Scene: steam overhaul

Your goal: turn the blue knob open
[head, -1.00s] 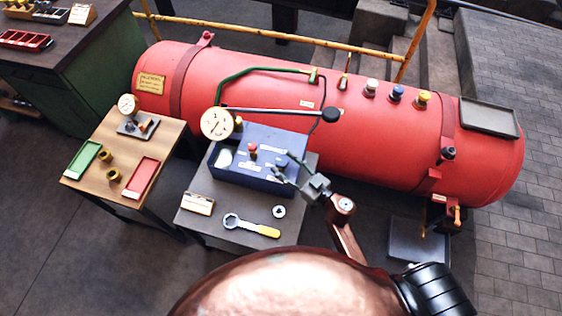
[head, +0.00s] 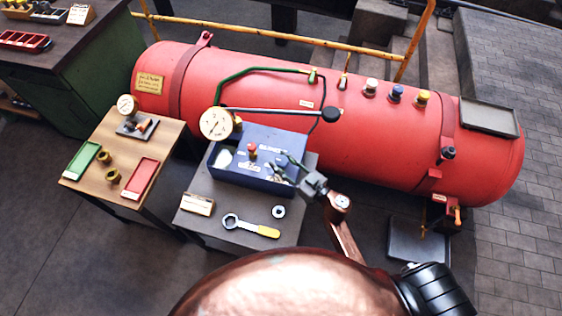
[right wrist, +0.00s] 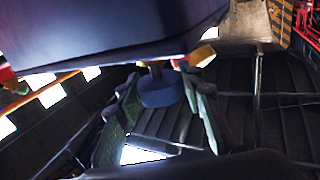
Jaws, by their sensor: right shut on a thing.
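The blue box (head: 228,172) stands on the small grey table below the red boiler, with a red knob (head: 252,147) on its top. The blue knob (right wrist: 160,90) shows in the right wrist view, standing out from the box between my two fingers. In the head view my fingers mostly hide it. My right gripper (head: 279,164) reaches in from the lower right and is shut on the blue knob. Its fingers (right wrist: 163,104) also show in the right wrist view, one on either side of the knob. My left gripper is not in view.
A pressure gauge (head: 216,123) stands by the box's back left corner. A yellow-handled wrench (head: 250,227), a metal ring (head: 278,211) and a small label stand (head: 198,204) are at the table's front. The red boiler (head: 260,75) lies close behind.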

